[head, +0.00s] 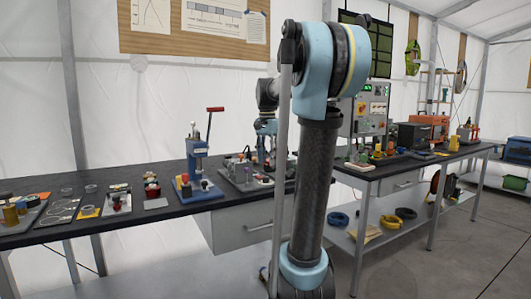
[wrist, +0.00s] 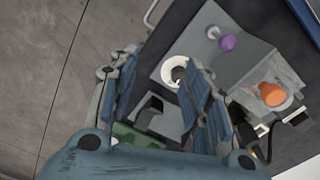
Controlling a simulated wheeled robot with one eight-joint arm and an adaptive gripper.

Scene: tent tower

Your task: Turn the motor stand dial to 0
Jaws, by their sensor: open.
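In the wrist view, a grey panel (wrist: 215,50) lies on the dark bench top, seen from above. A round white dial-like ring with a dark centre (wrist: 171,72) sits on its left part. It looks like the motor stand dial, but its marks are too small to read. My gripper (wrist: 162,65) is open, with one blue finger left of the ring and the other overlapping its right side. I cannot tell whether they touch. In the head view, my gripper (head: 265,150) hangs above a grey plate with small parts (head: 240,182), partly hidden by my arm.
A purple ball (wrist: 228,43) and an orange knob (wrist: 272,94) stand right of the ring. A green board (wrist: 140,136) lies below. In the head view, a blue press with a red handle (head: 197,165) stands left of my gripper. Open floor shows at the far right.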

